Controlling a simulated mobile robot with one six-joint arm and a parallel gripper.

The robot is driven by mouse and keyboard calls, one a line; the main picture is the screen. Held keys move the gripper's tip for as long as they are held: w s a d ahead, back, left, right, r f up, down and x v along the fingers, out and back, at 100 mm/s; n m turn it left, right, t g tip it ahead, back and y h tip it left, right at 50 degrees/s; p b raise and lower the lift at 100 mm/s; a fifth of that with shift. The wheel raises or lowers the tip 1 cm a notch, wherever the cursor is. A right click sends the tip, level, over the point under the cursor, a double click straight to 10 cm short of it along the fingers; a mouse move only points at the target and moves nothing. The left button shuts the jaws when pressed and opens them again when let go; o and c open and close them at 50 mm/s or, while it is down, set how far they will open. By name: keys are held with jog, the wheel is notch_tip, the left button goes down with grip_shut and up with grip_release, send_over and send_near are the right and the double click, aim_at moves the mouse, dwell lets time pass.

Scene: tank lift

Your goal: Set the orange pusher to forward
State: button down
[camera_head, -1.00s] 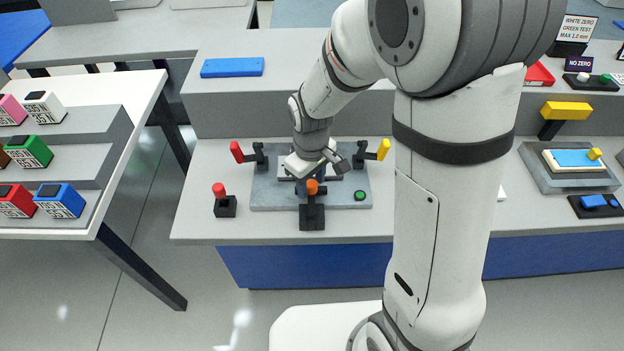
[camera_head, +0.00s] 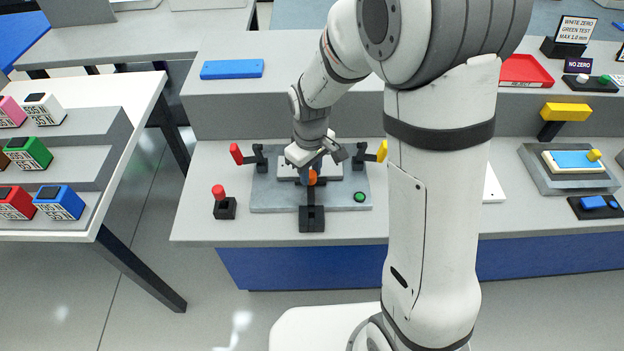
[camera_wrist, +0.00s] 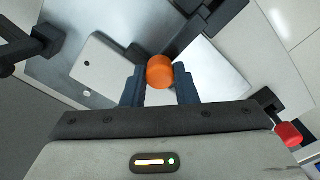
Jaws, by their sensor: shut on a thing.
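The orange pusher's round knob (camera_wrist: 160,72) sits between my two fingers in the wrist view. My gripper (camera_wrist: 160,88) is shut on it. In the head view the orange pusher (camera_head: 312,178) shows just below my gripper (camera_head: 307,172), partly covered by it. Its dark slide runs from a black block (camera_head: 311,219) at the front edge of the grey fixture plate (camera_head: 270,198) towards the plate's middle. A light plate with holes (camera_wrist: 100,70) lies on the fixture beyond the fingers.
A red-handled clamp (camera_head: 237,154) stands left of my gripper and a yellow-handled clamp (camera_head: 381,151) stands right. A red-knobbed lever (camera_head: 219,192) is at the front left. A green button (camera_head: 360,197) is on the fixture's right corner.

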jog(key=shift+w, duration=0.4)
jog(key=c, duration=1.1)
grip_release()
jog(key=shift+c, duration=0.2)
notch_tip(320, 180, up, 8)
jog(key=shift+f, duration=0.1)
jog(key=shift+d, duration=0.1)
